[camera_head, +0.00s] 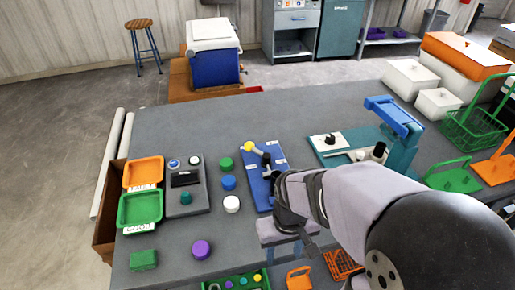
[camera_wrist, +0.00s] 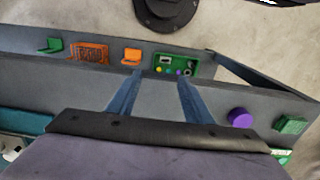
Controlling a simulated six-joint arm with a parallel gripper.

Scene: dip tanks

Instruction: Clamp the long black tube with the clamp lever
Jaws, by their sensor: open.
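A blue fixture board (camera_head: 257,190) lies on the grey table, left of my arm. On it is a clamp lever (camera_head: 249,147) with a yellow end and a pale shaft. A short dark part (camera_head: 267,159) sits beside the shaft; I cannot tell whether it belongs to the clamp or is the tube. A black upright cylinder (camera_head: 378,150) stands on the teal board at right. I cannot identify the long black tube for certain. My gripper (camera_head: 284,250) is open and empty near the table's front edge, apart from the board. Its spread blue fingers show in the wrist view (camera_wrist: 160,82).
A blue press (camera_head: 400,135) stands on the teal board. Green, blue and white round pieces (camera_head: 229,182) lie left of the fixture. Further left are a grey control box (camera_head: 186,190) and orange and green trays (camera_head: 139,210). A purple puck (camera_wrist: 240,118) lies near the front edge.

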